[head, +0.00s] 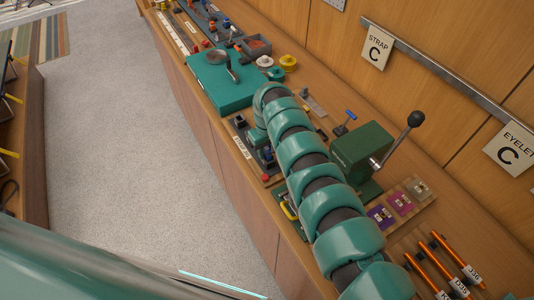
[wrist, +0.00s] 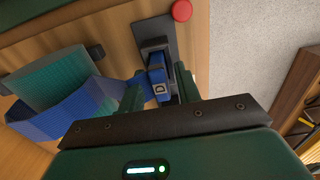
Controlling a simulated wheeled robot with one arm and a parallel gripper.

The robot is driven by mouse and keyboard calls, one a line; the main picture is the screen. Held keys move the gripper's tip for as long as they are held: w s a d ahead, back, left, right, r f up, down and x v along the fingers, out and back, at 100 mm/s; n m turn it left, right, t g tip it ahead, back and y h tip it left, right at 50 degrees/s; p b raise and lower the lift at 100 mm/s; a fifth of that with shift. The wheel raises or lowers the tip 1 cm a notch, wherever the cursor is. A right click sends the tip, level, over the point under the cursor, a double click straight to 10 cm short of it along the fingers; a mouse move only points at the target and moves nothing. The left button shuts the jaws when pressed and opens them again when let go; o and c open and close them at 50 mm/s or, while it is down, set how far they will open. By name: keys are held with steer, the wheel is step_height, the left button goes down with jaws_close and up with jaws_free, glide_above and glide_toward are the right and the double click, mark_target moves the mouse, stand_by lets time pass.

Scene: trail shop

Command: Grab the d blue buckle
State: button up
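The blue buckle marked D (wrist: 158,76) sits at the end of a dark grey plate (wrist: 151,30) on the wooden counter in the wrist view. A blue strap (wrist: 65,110) runs from beside it to the left. My gripper (wrist: 160,92) has its two green fingers on either side of the buckle, with narrow gaps showing between them and it. It looks open, and I see no clear contact. In the head view my arm covers much of this part of the counter, and I cannot make out the fingers there.
A red button (wrist: 181,10) lies just beyond the plate. In the head view a green lever press (head: 362,154) stands right of my arm. A teal box (head: 222,85) stands beyond it. Orange tools (head: 452,265) lie at lower right. The grey floor (head: 130,130) is clear.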

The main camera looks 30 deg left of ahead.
jaws_close()
steer(key=shift+r, duration=0.2)
